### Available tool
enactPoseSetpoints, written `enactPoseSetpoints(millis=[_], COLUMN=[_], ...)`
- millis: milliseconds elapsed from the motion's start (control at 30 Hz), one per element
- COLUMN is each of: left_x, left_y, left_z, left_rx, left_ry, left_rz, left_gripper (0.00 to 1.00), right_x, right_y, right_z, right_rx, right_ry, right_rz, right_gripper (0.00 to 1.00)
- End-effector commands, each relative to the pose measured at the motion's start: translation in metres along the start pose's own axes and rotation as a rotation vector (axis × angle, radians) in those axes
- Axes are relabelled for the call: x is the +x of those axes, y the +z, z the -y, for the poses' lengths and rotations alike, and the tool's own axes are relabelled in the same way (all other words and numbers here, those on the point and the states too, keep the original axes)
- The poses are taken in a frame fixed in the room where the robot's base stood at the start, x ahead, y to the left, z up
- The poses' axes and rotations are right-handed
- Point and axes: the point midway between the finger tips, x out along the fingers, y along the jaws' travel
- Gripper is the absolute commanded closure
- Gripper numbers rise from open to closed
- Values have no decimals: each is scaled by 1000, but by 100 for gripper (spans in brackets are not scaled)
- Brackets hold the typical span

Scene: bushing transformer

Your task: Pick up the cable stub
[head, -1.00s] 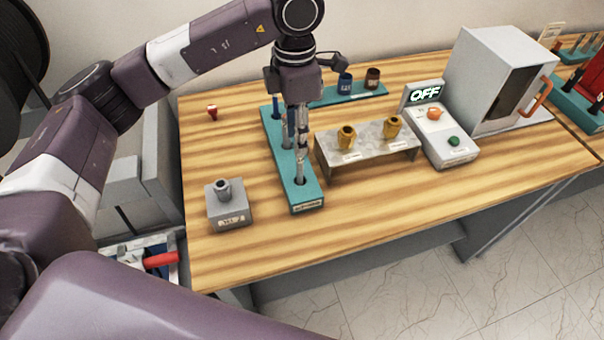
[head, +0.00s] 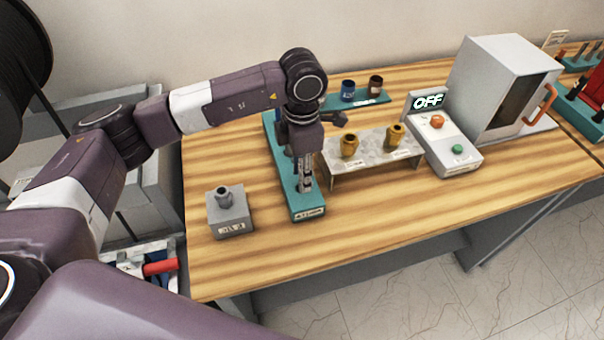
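A long teal rack (head: 307,213) stands on the wooden table with a label on its front end. A slim blue piece (head: 288,151), perhaps a cable stub, shows only in part behind my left gripper. My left gripper (head: 305,186) points straight down over the front part of the rack, with its fingertips low near the rack's front hole. Its fingers look close together from this side, and I cannot tell whether they are open or shut on anything. My wrist and forearm hide the back of the rack. My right gripper is not in view.
A grey block with a socket (head: 228,222) stands left of the rack. Right of it are a stand (head: 376,164) with two brass parts, a control box (head: 447,148) reading OFF, and a grey oven-like box (head: 487,90). The table's front is clear.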

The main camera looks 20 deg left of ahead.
Motion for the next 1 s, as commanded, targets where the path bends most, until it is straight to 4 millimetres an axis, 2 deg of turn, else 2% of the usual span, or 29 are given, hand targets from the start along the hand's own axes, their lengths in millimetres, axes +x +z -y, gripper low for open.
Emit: enactPoseSetpoints(millis=[100,300,600,1000], left_x=[7,9,8,7], left_y=[0,0,0,1], left_z=[0,0,0,0], left_rx=[1,1,1,1], left_ry=[1,1,1,2], left_rz=[1,1,1,2], left_gripper=[68,68,100,100], right_x=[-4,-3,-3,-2], right_y=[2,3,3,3], right_z=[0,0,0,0], right_rx=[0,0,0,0], right_ry=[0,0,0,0], right_rz=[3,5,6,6], right_gripper=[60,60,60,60])
